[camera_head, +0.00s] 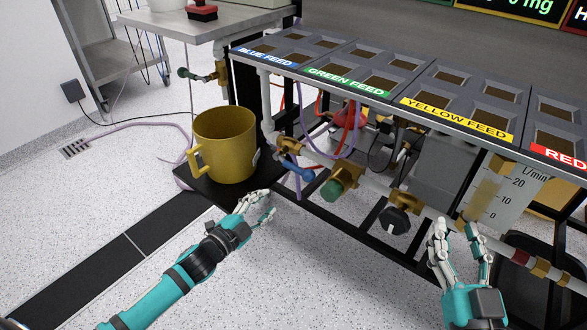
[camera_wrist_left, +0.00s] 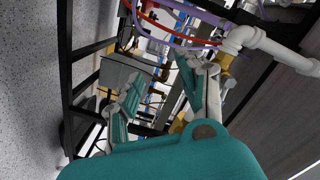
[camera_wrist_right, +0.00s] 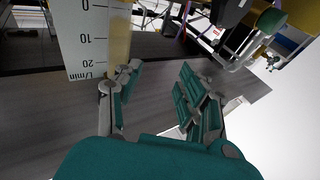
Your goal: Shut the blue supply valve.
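The blue supply valve's blue lever handle (camera_head: 297,170) shows in the head view below the BLUE FEED label (camera_head: 268,55). It slopes down to the right from a brass fitting on a white pipe. My left gripper (camera_head: 268,203) is just below and left of this handle, apart from it. Its fingers are spread and empty, also in the left wrist view (camera_wrist_left: 160,75). I cannot clearly make out the blue handle there. My right gripper (camera_head: 456,228) is open and empty in front of the flow scale (camera_head: 503,190), and also shows open in the right wrist view (camera_wrist_right: 160,78).
A yellow mug-shaped vessel (camera_head: 224,142) stands on a black plate left of the valve. A green knob (camera_head: 332,190) and a black knob (camera_head: 394,220) are to the right of the blue handle. Hoses hang behind. Black frame bars run below. The floor in front is clear.

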